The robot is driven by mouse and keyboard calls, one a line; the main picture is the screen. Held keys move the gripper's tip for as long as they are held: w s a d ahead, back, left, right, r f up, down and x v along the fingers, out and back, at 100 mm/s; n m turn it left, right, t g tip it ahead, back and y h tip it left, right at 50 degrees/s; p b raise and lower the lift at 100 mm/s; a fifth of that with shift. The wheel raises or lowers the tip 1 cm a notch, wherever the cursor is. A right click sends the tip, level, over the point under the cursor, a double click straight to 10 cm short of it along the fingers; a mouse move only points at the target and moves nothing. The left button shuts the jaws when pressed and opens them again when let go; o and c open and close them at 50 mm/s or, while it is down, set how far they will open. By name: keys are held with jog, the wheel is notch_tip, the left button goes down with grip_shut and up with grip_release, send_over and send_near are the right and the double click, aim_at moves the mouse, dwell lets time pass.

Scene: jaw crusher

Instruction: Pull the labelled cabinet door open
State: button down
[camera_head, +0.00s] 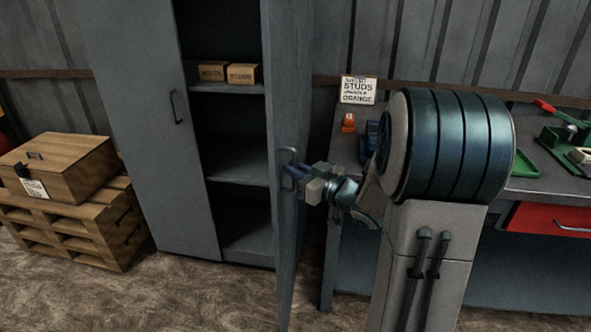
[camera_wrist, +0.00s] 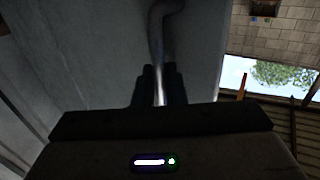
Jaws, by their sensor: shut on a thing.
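The grey cabinet's right door (camera_head: 288,215) stands wide open, swung out toward me and seen nearly edge-on in the head view. My gripper (camera_head: 290,172) is shut on the door's handle (camera_head: 291,157). In the wrist view, the dark fingers (camera_wrist: 160,88) close around the handle bar (camera_wrist: 163,30), with the grey door face (camera_wrist: 90,60) behind it. The left door (camera_head: 160,140) has its own handle and is closed. Inside the cabinet, two small labelled boxes (camera_head: 242,74) sit on the upper shelf. No label shows on the door itself.
A workbench (camera_head: 530,190) with a sign (camera_head: 357,90), an orange item, a green tray and a red drawer stands on the right. A wooden crate (camera_head: 65,165) rests on a pallet (camera_head: 110,230) at left. Bare floor lies in front of the cabinet.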

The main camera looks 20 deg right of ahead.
jog(key=shift+w+d+r, duration=0.1)
jog(key=shift+r, duration=0.1)
jog(key=c, duration=1.6)
grip_release()
jog(key=shift+c, duration=0.2)
jog(key=shift+f, duration=0.1)
jog(key=v, duration=1.3)
jog(key=shift+s+d, duration=0.2)
jog(key=shift+s, duration=0.1)
jog(key=shift+w, duration=0.1)
